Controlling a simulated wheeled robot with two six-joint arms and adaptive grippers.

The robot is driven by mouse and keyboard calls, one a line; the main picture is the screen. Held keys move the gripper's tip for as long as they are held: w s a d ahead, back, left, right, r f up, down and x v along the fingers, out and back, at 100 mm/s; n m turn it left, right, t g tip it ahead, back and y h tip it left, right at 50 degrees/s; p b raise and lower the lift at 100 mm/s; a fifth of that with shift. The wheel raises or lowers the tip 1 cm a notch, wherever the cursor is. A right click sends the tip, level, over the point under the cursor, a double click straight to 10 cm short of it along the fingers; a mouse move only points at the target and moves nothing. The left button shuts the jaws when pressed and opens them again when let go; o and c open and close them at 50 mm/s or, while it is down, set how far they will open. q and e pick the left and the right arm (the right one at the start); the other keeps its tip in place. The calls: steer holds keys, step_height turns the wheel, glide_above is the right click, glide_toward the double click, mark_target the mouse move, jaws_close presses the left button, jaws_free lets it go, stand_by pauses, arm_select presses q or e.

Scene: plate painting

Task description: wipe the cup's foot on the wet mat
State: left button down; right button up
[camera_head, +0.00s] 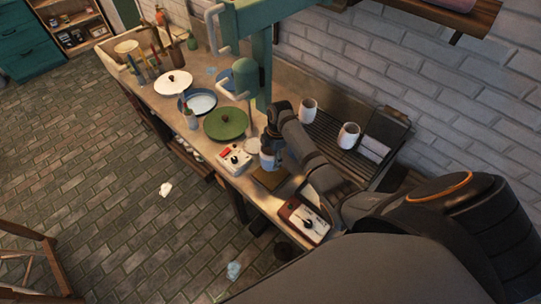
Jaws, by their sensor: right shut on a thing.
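My right gripper (271,150) is shut on a small pale blue and white cup (266,161). My arm comes in from the right, and the gripper hides part of the cup. The brown wet mat (268,180) lies near the bench's front edge, right below the cup in the picture. I cannot tell whether the cup's foot touches the mat or hangs just above it. My left gripper is not in view.
A white device with a red part (234,160) stands left of the mat, and a red-brown box with a dial (303,222) right of it. A green round plate (226,123) lies farther left. Two white cups (348,136) stand on a dark slatted rack (335,152) behind my arm.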

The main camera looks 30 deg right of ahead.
steer(key=shift+d+f+b, duration=0.15)
steer(key=shift+f+b, duration=0.5)
steer(key=shift+f, duration=0.2)
step_height(320, 180, down, 4)
steer(key=b, duration=0.4)
steer(key=shift+r, duration=0.15)
steer(key=shift+f+b, duration=0.45)
steer(key=shift+f, duration=0.45)
steer(key=shift+f, duration=0.25)
